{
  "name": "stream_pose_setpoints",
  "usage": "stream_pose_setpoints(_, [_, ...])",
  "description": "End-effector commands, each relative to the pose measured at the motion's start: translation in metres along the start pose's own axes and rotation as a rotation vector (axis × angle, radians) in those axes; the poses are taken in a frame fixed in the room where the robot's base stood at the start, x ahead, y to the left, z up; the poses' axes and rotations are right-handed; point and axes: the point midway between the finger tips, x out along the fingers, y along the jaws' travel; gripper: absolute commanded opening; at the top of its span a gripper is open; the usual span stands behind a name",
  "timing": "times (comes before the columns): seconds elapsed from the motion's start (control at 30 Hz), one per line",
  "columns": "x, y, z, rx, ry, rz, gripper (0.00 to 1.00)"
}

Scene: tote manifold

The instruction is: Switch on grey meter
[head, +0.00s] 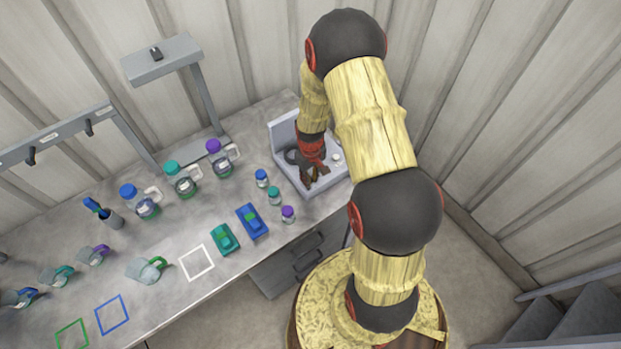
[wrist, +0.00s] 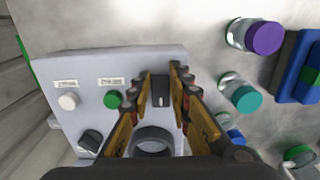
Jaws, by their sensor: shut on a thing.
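The grey meter (head: 281,130) is a grey unit with an upright back at the right end of the bench. In the wrist view its grey panel (wrist: 85,80) carries a white round button (wrist: 68,102), a green round button (wrist: 113,99), a black knob (wrist: 91,140) and a dark switch (wrist: 160,92) with a pale mark. My gripper (wrist: 163,78) points down at the panel, its fingers shut on the sides of the dark switch. In the head view my gripper (head: 313,175) is over the unit and hides much of its panel.
Small capped bottles (head: 274,195) stand just left of the unit, with blue (head: 252,221) and green (head: 224,239) devices beyond. A grey stand (head: 161,60) rises behind. A white square outline (head: 196,263) is empty.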

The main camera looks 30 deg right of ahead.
Motion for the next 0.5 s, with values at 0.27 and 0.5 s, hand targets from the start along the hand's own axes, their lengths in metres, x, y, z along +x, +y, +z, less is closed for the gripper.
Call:
stream_pose_setpoints(0.27, [-0.0002, -0.0001, -0.0006, 0.000, -0.006, -0.001, 0.00])
stream_pose_setpoints(0.5, [-0.0024, -0.0006, -0.0061, -0.003, -0.136, -0.002, 0.00])
